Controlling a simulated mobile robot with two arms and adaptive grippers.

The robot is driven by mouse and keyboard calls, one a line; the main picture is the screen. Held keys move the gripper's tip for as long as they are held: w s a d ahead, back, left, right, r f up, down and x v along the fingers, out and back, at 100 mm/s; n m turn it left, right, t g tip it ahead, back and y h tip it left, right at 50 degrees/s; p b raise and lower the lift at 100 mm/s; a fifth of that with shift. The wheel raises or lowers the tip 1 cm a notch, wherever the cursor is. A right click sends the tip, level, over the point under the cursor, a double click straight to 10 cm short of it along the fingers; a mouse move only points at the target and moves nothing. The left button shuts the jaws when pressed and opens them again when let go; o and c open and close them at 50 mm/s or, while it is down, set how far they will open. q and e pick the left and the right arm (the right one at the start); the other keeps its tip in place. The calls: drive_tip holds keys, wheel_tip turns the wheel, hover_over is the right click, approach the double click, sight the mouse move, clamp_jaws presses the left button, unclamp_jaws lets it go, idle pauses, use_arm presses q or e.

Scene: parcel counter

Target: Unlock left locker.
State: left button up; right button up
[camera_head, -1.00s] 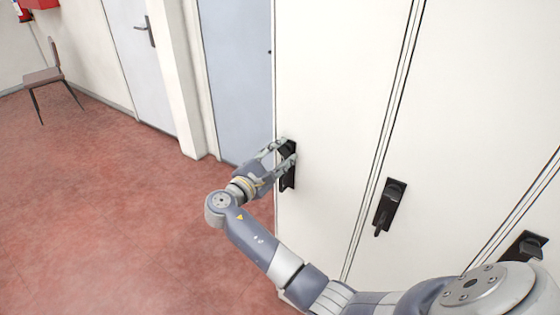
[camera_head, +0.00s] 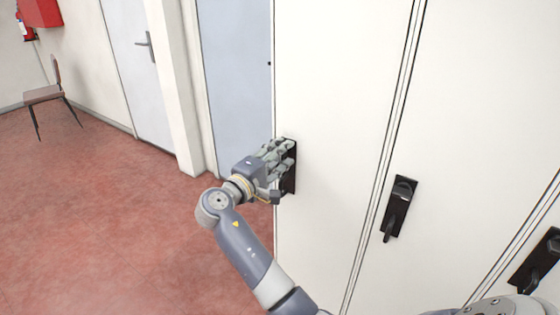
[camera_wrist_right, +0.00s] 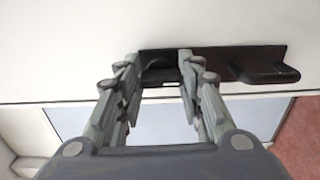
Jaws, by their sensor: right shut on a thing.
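The left locker (camera_head: 335,90) is a tall white door, shut, with a black lock plate (camera_head: 291,182) near its left edge. My right gripper (camera_head: 284,158) is at the upper part of this plate, its fingers shut on the dark lock knob, which they largely hide. In the right wrist view, the fingers (camera_wrist_right: 160,68) stand on both sides of the knob (camera_wrist_right: 158,74). The black handle (camera_wrist_right: 265,72) sticks out from the same plate, to the right of the fingers and clear of them. My left gripper is not in view.
The neighbouring locker has its own black lock and handle (camera_head: 398,207), and another lock (camera_head: 535,262) shows at the right edge. A blue-grey panel (camera_head: 235,80) and a white door (camera_head: 130,60) are to the left. A chair (camera_head: 48,92) stands far off. The red floor (camera_head: 110,210) is clear.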

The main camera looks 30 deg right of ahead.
idle(0.3)
drive_tip(key=o, duration=1.1)
drive_tip(key=v, duration=0.7)
drive_tip(key=shift+s+a, duration=0.1)
drive_tip(key=shift+a, duration=0.2)
